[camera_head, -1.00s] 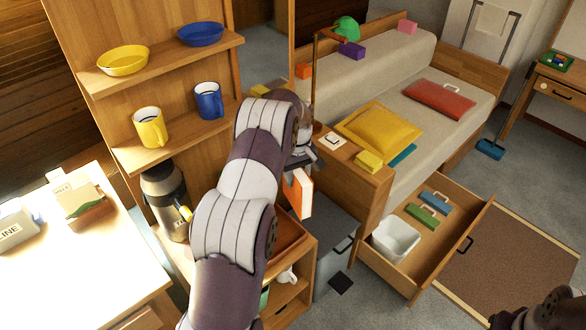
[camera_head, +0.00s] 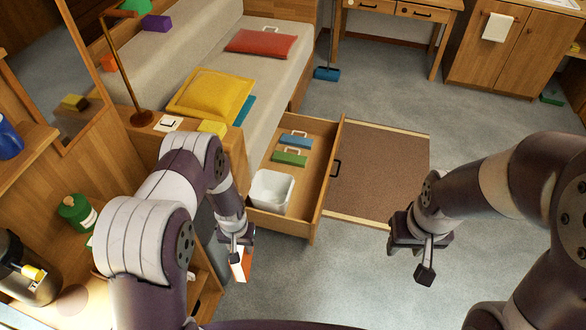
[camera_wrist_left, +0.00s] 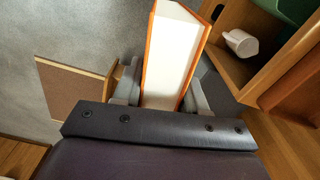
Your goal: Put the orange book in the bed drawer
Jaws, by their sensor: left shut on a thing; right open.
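The orange book (camera_head: 241,264) is held by my left gripper (camera_head: 238,246), which is shut on it. In the left wrist view the book (camera_wrist_left: 172,58) stands between the two fingers, its white page edges facing the camera and its orange covers at the sides. The bed drawer (camera_head: 309,211) is pulled open below the bed; the left gripper is just in front of its near left corner, outside it. The drawer holds a white bin (camera_head: 270,192), a green item (camera_head: 289,158) and a blue item (camera_head: 295,139). My right gripper (camera_head: 424,258) is open and empty over the floor at right.
A brown mat (camera_head: 380,172) lies right of the drawer. Shelving with a green canister (camera_head: 77,213) is at the left. Grey floor is clear between my grippers.

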